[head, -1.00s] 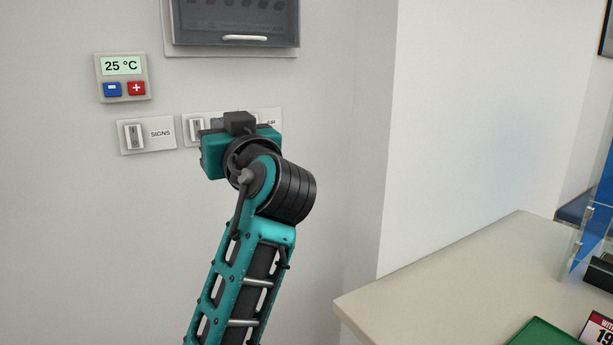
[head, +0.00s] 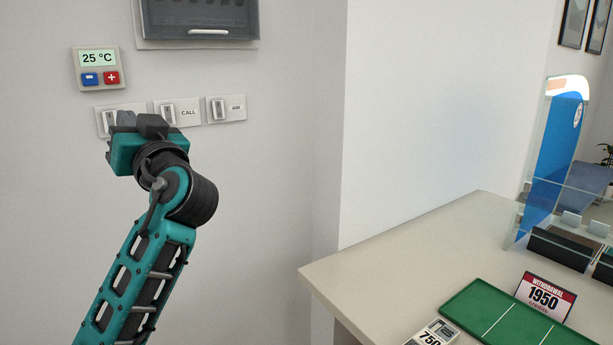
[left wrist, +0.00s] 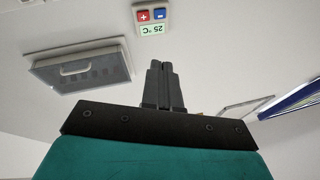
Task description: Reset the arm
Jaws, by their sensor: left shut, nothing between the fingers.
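My left gripper (head: 122,122) is at the end of the teal arm in the head view, in front of the wall switches. It partly covers the leftmost switch (head: 107,120); I cannot tell from this view whether it touches the wall. In the left wrist view the two dark fingers (left wrist: 163,86) are together with nothing between them. The CALL switch (head: 178,112) and another switch plate (head: 226,109) show to the right of the gripper. My right gripper is in neither view.
A thermostat (head: 98,68) reading 25 °C and a grey cabinet (head: 198,18) hang on the wall above. A wall corner stands between arm and counter.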

